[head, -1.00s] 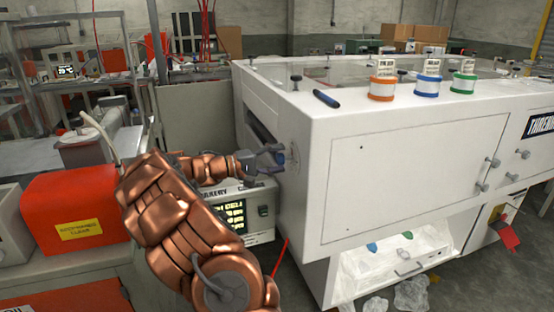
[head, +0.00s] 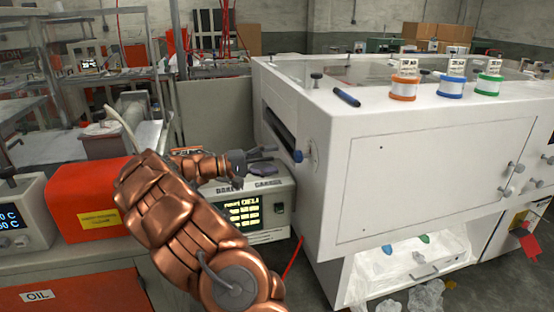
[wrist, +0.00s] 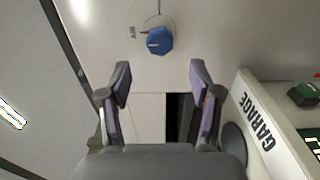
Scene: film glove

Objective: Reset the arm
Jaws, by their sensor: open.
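My gripper (head: 264,154) is at the end of my copper-coloured arm, above the grey device with a lit green display (head: 243,212). In the wrist view my gripper (wrist: 160,82) is open, with its two purple-lined fingers apart and nothing between them. A blue knob (wrist: 159,41) on the white machine's side panel is beyond the fingertips, apart from them. The knob also shows in the head view (head: 298,156), to the right of my gripper. The lettering "AIR" is beside the knob.
The large white machine (head: 400,185) fills the right side. A red box (head: 85,205) and a display unit (head: 20,220) are at left. Clear plastic bags lie below the machine.

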